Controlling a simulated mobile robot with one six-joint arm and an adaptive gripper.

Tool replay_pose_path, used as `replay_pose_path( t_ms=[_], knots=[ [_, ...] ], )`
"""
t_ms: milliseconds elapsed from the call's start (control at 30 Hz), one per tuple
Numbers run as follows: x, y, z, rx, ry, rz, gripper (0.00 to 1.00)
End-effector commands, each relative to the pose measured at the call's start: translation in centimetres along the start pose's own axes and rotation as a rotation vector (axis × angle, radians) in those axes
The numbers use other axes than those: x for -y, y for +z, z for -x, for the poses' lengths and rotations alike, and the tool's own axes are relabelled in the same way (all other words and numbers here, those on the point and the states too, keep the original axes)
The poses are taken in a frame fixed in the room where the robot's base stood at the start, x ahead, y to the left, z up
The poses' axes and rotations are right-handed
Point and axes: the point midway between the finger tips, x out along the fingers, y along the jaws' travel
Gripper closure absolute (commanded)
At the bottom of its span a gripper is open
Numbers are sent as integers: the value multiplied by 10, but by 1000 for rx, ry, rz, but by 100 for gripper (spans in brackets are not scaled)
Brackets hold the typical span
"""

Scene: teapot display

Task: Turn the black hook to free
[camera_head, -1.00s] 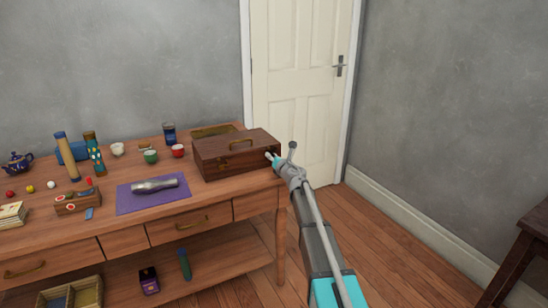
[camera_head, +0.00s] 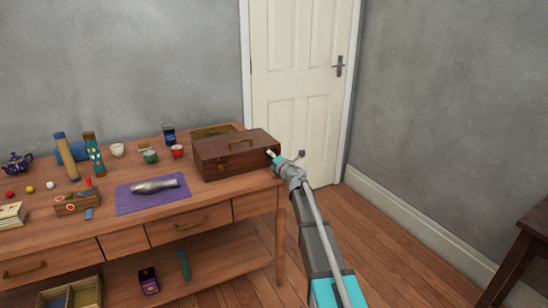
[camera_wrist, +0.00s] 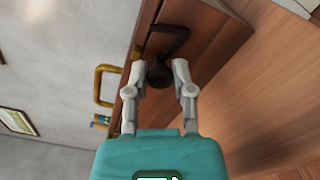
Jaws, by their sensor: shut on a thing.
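The black hook (camera_wrist: 168,42) is on the end wall of the brown wooden box (camera_head: 222,164), seen close in the wrist view. It has a bent bar and a round knob. My gripper (camera_wrist: 159,68) has one finger on each side of the knob and is shut on it. In the head view, my gripper (camera_head: 273,156) is at the right end of the box, and the hook there is too small or hidden to make out. The box lid is down.
The box stands at the right end of the wooden table (camera_head: 120,245). Its brass handle (camera_head: 241,145) is on top. A purple mat (camera_head: 135,205) with a silvery object (camera_head: 155,186), cups and small items lie to the left. A white door (camera_head: 300,60) stands behind.

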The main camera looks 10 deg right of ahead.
Motion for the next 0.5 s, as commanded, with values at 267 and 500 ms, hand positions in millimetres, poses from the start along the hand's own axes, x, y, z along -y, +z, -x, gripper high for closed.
replay_pose_path(
  t_ms=[267,500],
  knots=[
    [1,3,-1,7,-3,-18,100],
    [1,3,-1,6,-3,-17,61]
  ],
)
